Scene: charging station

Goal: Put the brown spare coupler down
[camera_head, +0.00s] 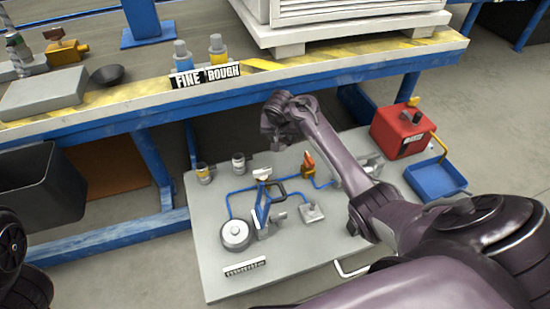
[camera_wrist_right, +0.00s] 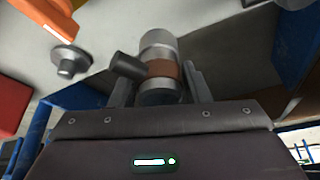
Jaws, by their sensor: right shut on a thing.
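The brown spare coupler (camera_wrist_right: 166,68) shows in the right wrist view as a grey metal cylinder with a brown band and a dark side stub. My right gripper (camera_wrist_right: 161,88) is shut on it, one finger on each side. In the head view my right gripper (camera_head: 274,130) hangs above the back edge of the grey panel (camera_head: 290,258), in front of the workbench. The coupler is too small and dark there to make out clearly. The wrist view shows the coupler in front of a pale surface; I cannot tell whether it touches. My left gripper is not in view.
The panel carries blue lines, a round disc (camera_head: 236,234), an orange fitting (camera_head: 308,163) and two small jars. A red box (camera_head: 402,130) and blue tray (camera_head: 436,181) stand right. The workbench edge (camera_head: 330,70) bears a FINE/ROUGH sign (camera_head: 206,76).

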